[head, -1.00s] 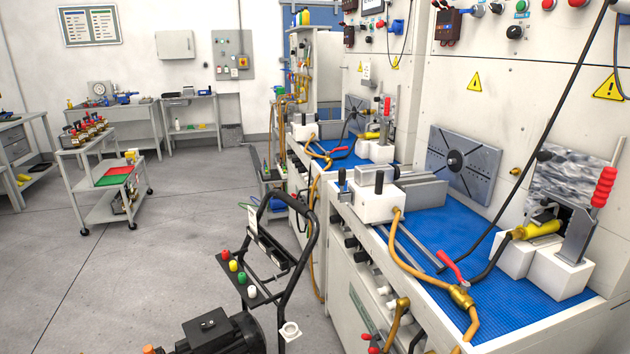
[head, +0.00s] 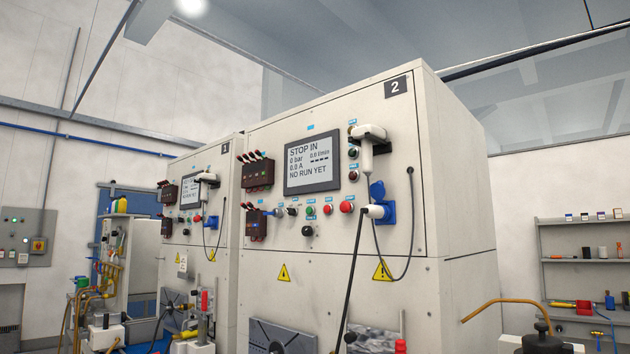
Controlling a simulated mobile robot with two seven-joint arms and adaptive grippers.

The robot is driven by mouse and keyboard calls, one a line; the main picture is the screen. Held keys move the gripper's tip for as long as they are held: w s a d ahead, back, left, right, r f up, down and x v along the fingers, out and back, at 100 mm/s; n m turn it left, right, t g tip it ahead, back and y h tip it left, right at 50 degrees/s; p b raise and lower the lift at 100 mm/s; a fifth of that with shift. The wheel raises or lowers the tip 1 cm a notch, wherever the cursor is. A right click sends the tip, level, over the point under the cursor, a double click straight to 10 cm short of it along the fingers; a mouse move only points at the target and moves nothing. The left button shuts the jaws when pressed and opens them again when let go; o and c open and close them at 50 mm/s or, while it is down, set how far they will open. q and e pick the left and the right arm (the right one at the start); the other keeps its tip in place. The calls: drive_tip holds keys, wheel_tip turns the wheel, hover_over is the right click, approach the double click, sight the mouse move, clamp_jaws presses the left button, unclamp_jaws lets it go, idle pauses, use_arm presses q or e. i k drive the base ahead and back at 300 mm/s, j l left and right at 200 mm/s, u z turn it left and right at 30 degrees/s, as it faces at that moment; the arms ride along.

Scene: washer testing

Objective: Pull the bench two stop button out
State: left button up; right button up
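The bench two cabinet (head: 430,200) carries a plate with the number 2 at its upper right. Its screen (head: 312,164) reads "STOP IN", 0 bar and 0.0 A. Below the screen is a row of knobs and buttons, with a green button (head: 310,211), a smaller red button (head: 328,209) and a larger red button (head: 346,207) at the right end. Another red button (head: 353,175) sits higher, right of the screen. The labels are too small to tell which is the stop button. Neither of my grippers is in view.
A white handheld device (head: 370,141) hangs right of the screen. A white plug sits at a blue socket (head: 380,202), close to the larger red button, with dark cables hanging down. The bench one cabinet (head: 196,185) stands to the left. Shelves (head: 585,258) stand at the right.

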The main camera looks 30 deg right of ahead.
sight(345, 207)
drive_tip(key=z, duration=1.25)
drive_tip(key=i+j+z, duration=0.15)
drive_tip(key=j+z, duration=0.25)
